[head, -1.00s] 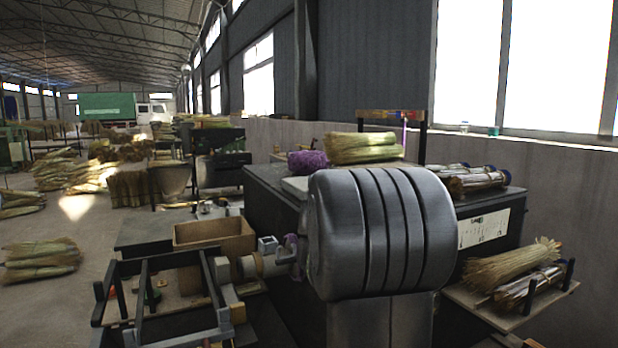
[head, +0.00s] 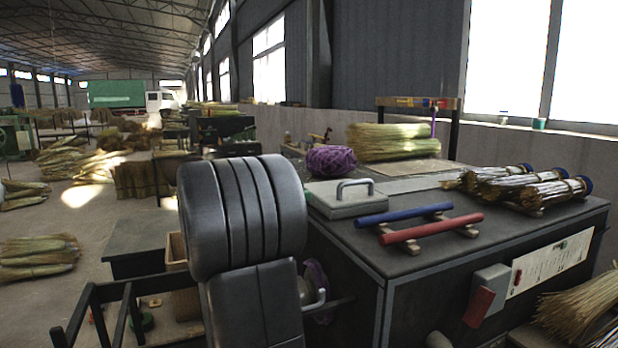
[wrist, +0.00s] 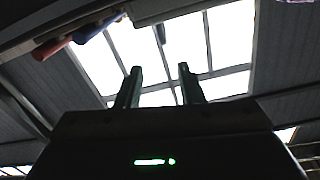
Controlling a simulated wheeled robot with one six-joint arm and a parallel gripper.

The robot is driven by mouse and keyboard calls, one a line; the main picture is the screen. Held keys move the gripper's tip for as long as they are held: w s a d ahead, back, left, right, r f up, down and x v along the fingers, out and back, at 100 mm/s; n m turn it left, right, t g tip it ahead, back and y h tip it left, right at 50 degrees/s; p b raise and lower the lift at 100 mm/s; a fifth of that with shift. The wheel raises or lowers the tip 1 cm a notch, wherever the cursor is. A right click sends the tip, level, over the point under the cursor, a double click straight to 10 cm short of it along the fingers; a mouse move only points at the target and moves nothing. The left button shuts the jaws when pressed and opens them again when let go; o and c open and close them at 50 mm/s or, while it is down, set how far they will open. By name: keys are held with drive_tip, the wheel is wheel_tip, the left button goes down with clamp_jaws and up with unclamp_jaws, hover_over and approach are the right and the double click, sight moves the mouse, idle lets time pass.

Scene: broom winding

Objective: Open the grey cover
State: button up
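The grey cover (head: 340,200) is a flat, light grey box-like lid with a bent grey handle (head: 354,184) on top. It lies flat on the dark machine table in the head view and looks shut. My gripper (wrist: 159,72) shows in the wrist view with its two fingers apart and nothing between them. In the head view my gripper is hidden behind my own grey arm, so its exact distance from the cover cannot be told. A pale edge at the top of the wrist view may be the cover or the table.
A blue bar (head: 403,215) and a red bar (head: 432,228) lie right of the cover on the table (head: 520,222). A purple bundle (head: 331,160) and straw (head: 395,142) are behind it. Tied bundles (head: 515,184) lie at right. A red lever (head: 479,306) sticks out in front.

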sight(347, 183)
drive_tip(key=p+x, duration=0.1)
drive_tip(key=x, duration=0.5)
drive_tip(key=p+x, duration=0.2)
drive_tip(key=x, duration=0.5)
drive_tip(key=shift+w+d+r, duration=0.1)
drive_tip(key=shift+w+d, duration=0.05)
drive_tip(key=shift+w, duration=0.2)
clamp_jaws()
